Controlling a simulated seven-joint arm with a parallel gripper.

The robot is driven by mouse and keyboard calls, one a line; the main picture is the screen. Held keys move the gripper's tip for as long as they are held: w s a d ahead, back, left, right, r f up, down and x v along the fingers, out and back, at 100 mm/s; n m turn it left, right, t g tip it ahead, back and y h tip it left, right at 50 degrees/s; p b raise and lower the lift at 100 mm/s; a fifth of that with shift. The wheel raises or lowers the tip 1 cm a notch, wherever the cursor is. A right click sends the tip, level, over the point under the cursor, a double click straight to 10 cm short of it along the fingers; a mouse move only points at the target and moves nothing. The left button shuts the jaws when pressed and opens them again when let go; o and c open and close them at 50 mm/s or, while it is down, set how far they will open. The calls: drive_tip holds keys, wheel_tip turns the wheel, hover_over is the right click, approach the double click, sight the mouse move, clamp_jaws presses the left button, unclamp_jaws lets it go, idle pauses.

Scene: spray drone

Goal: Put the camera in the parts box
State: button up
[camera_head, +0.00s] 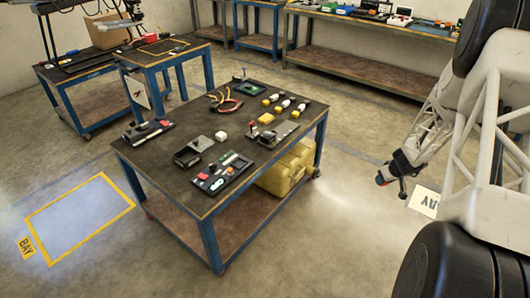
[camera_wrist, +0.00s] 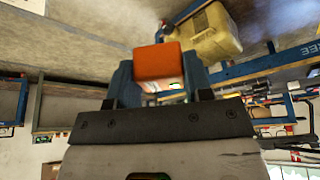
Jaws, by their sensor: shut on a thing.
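My gripper (camera_head: 391,175) is in the air at the right of the head view, apart from the table. In the wrist view its two blue-grey fingers (camera_wrist: 158,82) are shut on an orange-red block-like thing (camera_wrist: 158,62). I cannot tell for sure that this thing is the camera; its lower part is hidden by the gripper. A dark, open-topped box (camera_head: 188,157) stands on the table near its left front. I cannot tell whether it is the parts box.
The blue-legged table (camera_head: 225,125) holds a tray of small parts (camera_head: 222,174), white-and-yellow pieces, cables and tools. More benches stand behind and left. The floor between my arm and the table is clear.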

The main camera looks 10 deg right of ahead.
drive_tip(key=w+a+n, duration=0.2)
drive_tip(key=w+a, duration=0.9)
drive_tip(key=a, duration=0.6)
drive_tip(key=w+a+n, duration=0.1)
drive_tip(key=w+a, duration=0.2)
drive_tip(key=a, duration=0.9)
drive_tip(key=w+a+n+y, duration=0.1)
drive_tip(key=w+a, duration=0.2)
drive_tip(key=a, duration=1)
drive_tip(key=w+a+n+y, duration=0.1)
drive_tip(key=w+a, duration=0.1)
drive_tip(key=a, duration=1)
drive_tip(key=shift+w+a+f+n+g, duration=0.15)
drive_tip(key=shift+w+a+n+g, duration=0.15)
drive_tip(key=shift+w+a, duration=0.1)
drive_tip(key=shift+n+g+y, duration=0.3)
drive_tip(key=shift+n, duration=0.6)
drive_tip(key=s+a, duration=0.1)
drive_tip(key=a, duration=0.6)
drive_tip(key=s+a, duration=0.1)
drive_tip(key=a, duration=0.6)
drive_tip(key=s+a, duration=0.1)
drive_tip(key=a, duration=0.6)
drive_tip(key=shift+f, duration=0.15)
hover_over(187, 158)
drive_tip(key=s+d, duration=0.1)
drive_tip(key=s, duration=0.1)
drive_tip(key=shift+d+f, duration=0.1)
drive_tip(key=shift+f, duration=0.6)
